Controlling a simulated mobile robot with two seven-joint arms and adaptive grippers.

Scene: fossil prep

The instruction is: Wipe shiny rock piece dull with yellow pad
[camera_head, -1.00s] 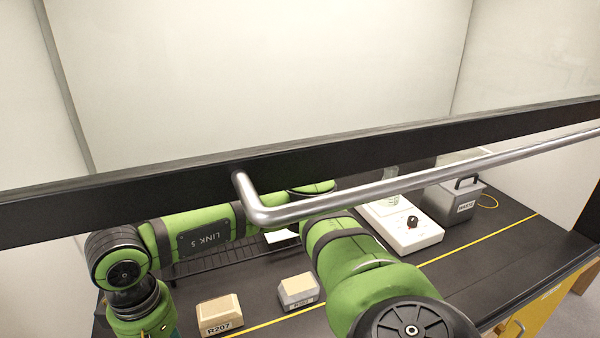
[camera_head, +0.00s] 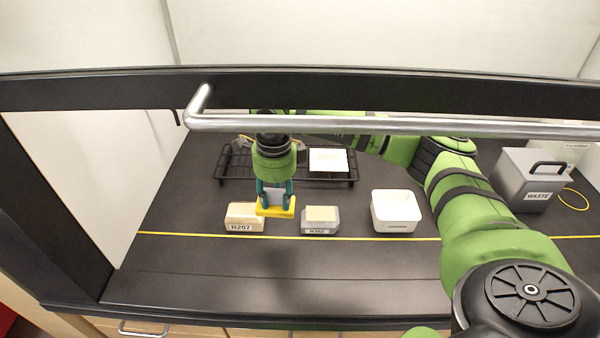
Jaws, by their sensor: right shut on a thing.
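My right gripper (camera_head: 275,198) points down, shut on the yellow pad (camera_head: 277,212). The pad appears flat between the two blocks, overlapping the right edge of the left one in the picture; I cannot tell whether it touches it. The left block, a tan rock piece labelled R207 (camera_head: 243,222), sits on the dark bench. To its right is a greyer rock piece with a tan top (camera_head: 321,214), its label too small to read surely. I cannot tell which piece is shiny. My left gripper is not in view.
A black wire rack (camera_head: 226,178) with a white card (camera_head: 328,160) stands behind. A white tub (camera_head: 397,211) is right of the blocks, and a grey WASTE box (camera_head: 528,182) farther right. The sash handle bar (camera_head: 330,123) crosses the view. The front bench is clear.

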